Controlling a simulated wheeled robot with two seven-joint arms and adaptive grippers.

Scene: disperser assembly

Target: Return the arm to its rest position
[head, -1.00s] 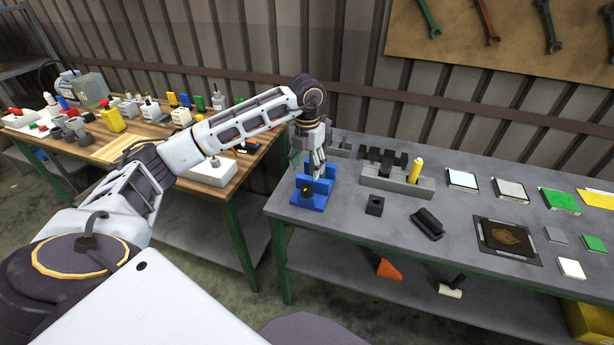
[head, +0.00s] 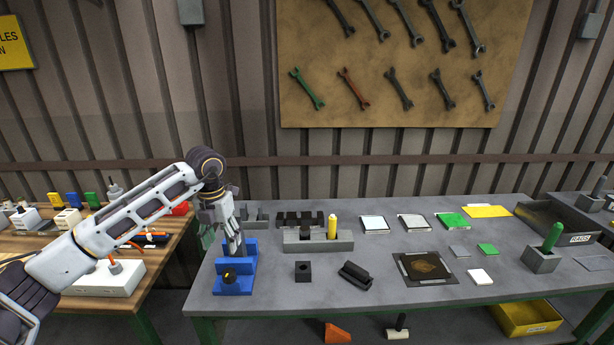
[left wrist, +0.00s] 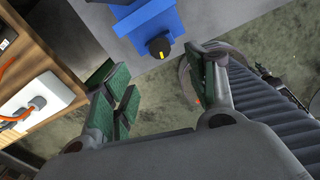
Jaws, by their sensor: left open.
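My left arm comes in from the left in the head view. Its gripper (head: 234,243) is over the left end of the grey table, at the blue fixture (head: 233,284) with a dark round knob. In the left wrist view the left gripper (left wrist: 166,88) has its green-padded fingers apart with nothing between them. The blue fixture (left wrist: 146,22) lies beyond the fingertips there, its black and yellow knob facing the camera. Whether the fingers touch the fixture is unclear in the head view. My right gripper is in neither view.
A grey holder (head: 303,246) with a yellow cylinder (head: 332,227), a black block (head: 302,270) and a black part (head: 355,274) stand to the right. The wooden table (head: 150,255) with a white box (head: 108,278) is at left. Air above the grey table's middle is free.

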